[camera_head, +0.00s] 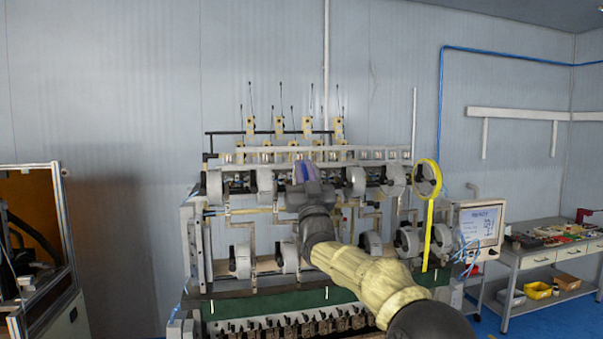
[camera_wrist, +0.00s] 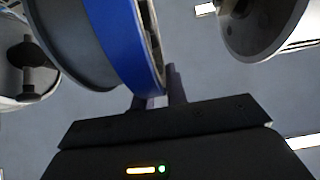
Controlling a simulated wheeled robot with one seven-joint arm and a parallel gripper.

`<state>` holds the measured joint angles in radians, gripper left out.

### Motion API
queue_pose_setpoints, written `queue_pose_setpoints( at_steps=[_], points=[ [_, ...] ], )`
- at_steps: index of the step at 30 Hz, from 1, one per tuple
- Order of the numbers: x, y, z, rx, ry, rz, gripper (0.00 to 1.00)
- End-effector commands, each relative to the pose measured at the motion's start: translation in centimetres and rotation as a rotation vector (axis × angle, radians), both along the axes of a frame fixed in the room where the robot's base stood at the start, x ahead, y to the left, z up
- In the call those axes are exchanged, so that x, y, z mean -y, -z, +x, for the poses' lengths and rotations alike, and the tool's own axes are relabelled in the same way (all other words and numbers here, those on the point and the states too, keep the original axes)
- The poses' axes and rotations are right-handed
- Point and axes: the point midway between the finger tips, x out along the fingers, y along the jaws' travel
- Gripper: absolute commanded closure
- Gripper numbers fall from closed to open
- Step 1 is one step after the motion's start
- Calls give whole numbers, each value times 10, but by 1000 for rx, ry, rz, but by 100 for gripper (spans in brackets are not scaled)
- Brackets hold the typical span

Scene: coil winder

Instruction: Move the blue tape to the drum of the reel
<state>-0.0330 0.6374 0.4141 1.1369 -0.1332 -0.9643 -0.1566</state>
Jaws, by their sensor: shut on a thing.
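The blue tape (camera_wrist: 122,45) is a ring at the top of the wrist view. It also shows as a small blue-purple patch in the head view (camera_head: 305,171). My gripper (camera_wrist: 158,88) is shut on the tape's lower edge, and it shows in the head view (camera_head: 307,186) at the machine's upper row. A grey reel drum (camera_wrist: 72,42) is right beside the tape's left side in the wrist view. I cannot tell whether the tape is around the drum or only beside it. In the head view my gripper hides most of this reel.
Other grey reels (camera_head: 265,180) flank my gripper closely; one stands to the right in the wrist view (camera_wrist: 262,25). A reel with yellow tape (camera_head: 430,178) is at the right end. A screen (camera_head: 480,228) and a tool bench (camera_head: 540,250) stand further right.

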Motion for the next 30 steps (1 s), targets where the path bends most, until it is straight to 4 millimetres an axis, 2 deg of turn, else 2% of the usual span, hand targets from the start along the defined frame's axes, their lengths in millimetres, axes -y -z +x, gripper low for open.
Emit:
queue_pose_setpoints(
  at_steps=[28, 29, 30],
  points=[
    [16, 0, 4, 1, 0, 0, 100],
    [16, 0, 4, 1, 0, 0, 84],
    [16, 0, 4, 1, 0, 0, 76]
  ],
)
